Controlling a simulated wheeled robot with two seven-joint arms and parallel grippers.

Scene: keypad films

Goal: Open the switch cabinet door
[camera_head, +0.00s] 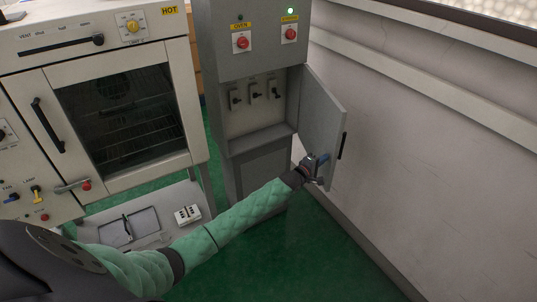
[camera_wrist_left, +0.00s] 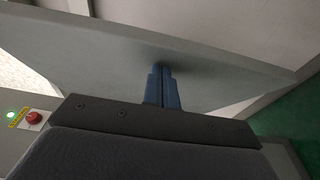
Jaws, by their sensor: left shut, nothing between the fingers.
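The grey switch cabinet (camera_head: 262,130) stands in the middle of the head view. Its door (camera_head: 323,115) is swung open to the right, with a black handle (camera_head: 343,146) on its outer side. Several small switches (camera_head: 254,93) show inside the opening. My left gripper (camera_head: 322,159) is at the lower part of the door, on its inner side. In the left wrist view its blue fingers (camera_wrist_left: 163,88) are shut together with nothing between them, and their tips are at the door panel (camera_wrist_left: 200,65); I cannot tell whether they touch it. My right gripper is not in view.
An oven (camera_head: 125,105) with a glass door stands left of the cabinet. A low shelf (camera_head: 150,225) below it holds a small white block (camera_head: 187,214). A pale wall (camera_head: 420,150) runs close on the right, beyond the door. Green floor (camera_head: 300,260) is clear in front.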

